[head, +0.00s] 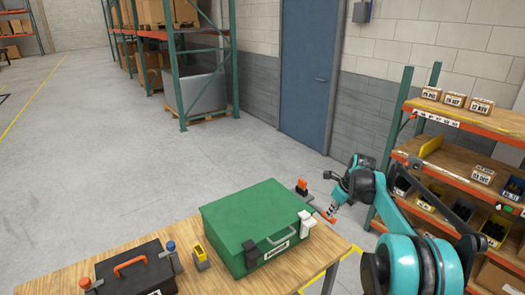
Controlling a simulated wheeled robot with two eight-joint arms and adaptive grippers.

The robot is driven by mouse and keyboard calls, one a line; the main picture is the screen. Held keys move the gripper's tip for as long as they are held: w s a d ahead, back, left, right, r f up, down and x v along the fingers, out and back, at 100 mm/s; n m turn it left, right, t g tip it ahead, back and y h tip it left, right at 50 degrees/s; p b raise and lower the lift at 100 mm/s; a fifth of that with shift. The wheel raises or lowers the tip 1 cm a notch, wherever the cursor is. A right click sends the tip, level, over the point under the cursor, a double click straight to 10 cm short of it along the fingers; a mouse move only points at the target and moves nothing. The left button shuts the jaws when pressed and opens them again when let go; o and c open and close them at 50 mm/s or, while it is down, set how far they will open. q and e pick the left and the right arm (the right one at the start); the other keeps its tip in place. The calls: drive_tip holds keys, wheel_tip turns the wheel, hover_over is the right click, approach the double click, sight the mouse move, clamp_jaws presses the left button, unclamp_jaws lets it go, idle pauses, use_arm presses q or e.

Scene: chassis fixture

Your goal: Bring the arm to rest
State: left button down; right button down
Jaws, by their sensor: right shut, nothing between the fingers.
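My right arm comes in from the lower right, teal and black, bent at the elbow. My right gripper (331,212) is shut and empty, just right of the green case and near the table's right edge. A small orange-tipped part (302,187) stands close to it, behind the case. I cannot tell whether the gripper touches anything there. My left gripper is not in view.
A green case (245,215) with a grey handle stands on the wooden table (215,285). Left of it are a yellow device (201,256) and a black toolbox (135,272) with an orange handle. A loaded shelf rack (465,125) stands at the right.

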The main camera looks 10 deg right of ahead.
drive_tip(key=s+a+n+t+h+b, duration=0.15)
drive_tip(key=s+a+n+b, duration=0.45)
drive_tip(key=s+a+n, duration=0.95)
drive_tip(key=s+a+f+n+b, duration=0.1)
drive_tip(key=s+a+f+n, duration=0.1)
drive_tip(key=s+n, duration=0.3)
drive_tip(key=s+a+f+n+t+b, duration=0.1)
drive_tip(key=s+a+f+n, duration=0.1)
drive_tip(key=s+f+n, duration=0.2)
drive_tip(key=s+a+f+n+t+b, duration=0.1)
drive_tip(key=s+a+f+n+b, duration=0.1)
drive_tip(key=s+f+n, duration=0.2)
drive_tip(key=s+n, duration=0.2)
drive_tip(key=n, duration=0.1)
drive_tip(key=shift+a, duration=0.35)
